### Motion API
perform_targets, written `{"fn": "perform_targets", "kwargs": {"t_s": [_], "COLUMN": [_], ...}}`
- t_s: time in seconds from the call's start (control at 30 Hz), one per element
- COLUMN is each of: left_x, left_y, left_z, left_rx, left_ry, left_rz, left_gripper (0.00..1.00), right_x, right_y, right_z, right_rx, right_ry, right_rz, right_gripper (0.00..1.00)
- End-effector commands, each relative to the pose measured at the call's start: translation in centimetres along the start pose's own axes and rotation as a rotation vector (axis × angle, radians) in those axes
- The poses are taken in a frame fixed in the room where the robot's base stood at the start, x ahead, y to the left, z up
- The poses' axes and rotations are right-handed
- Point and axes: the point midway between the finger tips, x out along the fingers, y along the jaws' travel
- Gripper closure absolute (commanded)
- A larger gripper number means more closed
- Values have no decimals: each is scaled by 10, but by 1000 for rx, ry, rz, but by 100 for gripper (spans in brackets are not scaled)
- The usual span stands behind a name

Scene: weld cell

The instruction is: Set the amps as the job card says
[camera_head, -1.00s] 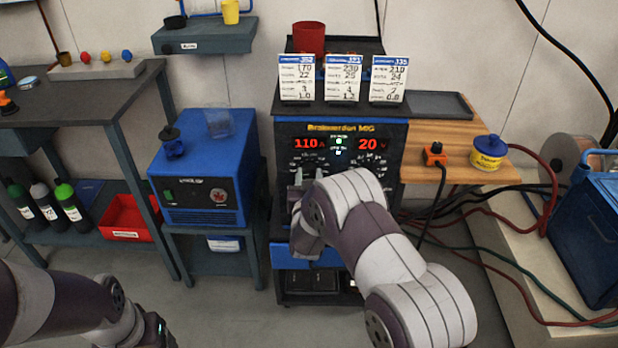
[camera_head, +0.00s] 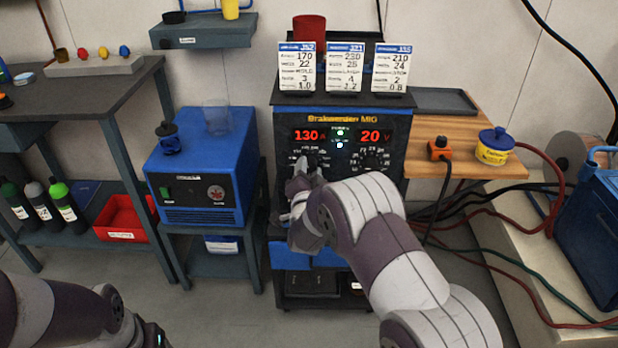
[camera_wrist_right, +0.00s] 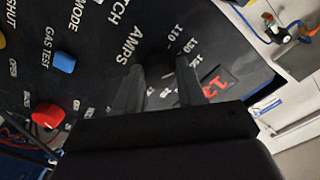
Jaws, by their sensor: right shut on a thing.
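The welder (camera_head: 340,118), labelled MIG, shows 130 A on its left red display (camera_head: 308,135) and 20 V on its right display (camera_head: 372,136). My right gripper (camera_head: 307,176) is at the left dial under the amps display. In the right wrist view its fingers (camera_wrist_right: 160,82) are shut on a dark amps knob (camera_wrist_right: 158,66), beside the word AMPS and numbers such as 110 and 130. Three job cards stand on top: the left card (camera_head: 297,67) reads 170 and 22, the middle card (camera_head: 346,69) 230, the right card (camera_head: 391,69) 210 and 24.
The volts dial (camera_head: 373,160) is right of my gripper. In the wrist view a blue gas test knob (camera_wrist_right: 64,62) and a red knob (camera_wrist_right: 47,115) are nearby. A blue machine (camera_head: 203,170) stands left, and a wooden side shelf (camera_head: 455,130) right.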

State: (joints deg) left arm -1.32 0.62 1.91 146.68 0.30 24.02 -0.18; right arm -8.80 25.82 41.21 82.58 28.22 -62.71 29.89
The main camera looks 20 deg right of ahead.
Motion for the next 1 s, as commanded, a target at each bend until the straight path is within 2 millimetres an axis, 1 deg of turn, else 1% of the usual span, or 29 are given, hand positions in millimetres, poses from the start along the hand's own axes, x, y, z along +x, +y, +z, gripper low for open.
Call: {"fn": "perform_targets", "kwargs": {"t_s": [0.03,0.27,0.57,0.77,1.0], "left_x": [9,29,60,85,117], "left_y": [0,0,0,0,0], "left_z": [1,4,7,10,14], "left_rx": [0,0,0,0,0], "left_ry": [0,0,0,0,0], "left_rz": [0,0,0,0,0], "left_gripper": [31,31,31,31,31], "right_x": [0,0,0,0,0], "right_y": [4,3,4,4,4], "right_z": [4,4,5,5,5], "right_rx": [41,260,546,735,964], "right_ry": [-1,0,0,0,0], "right_rz": [1,0,0,0,-1], "right_gripper": [91,91,91,91,91]}}
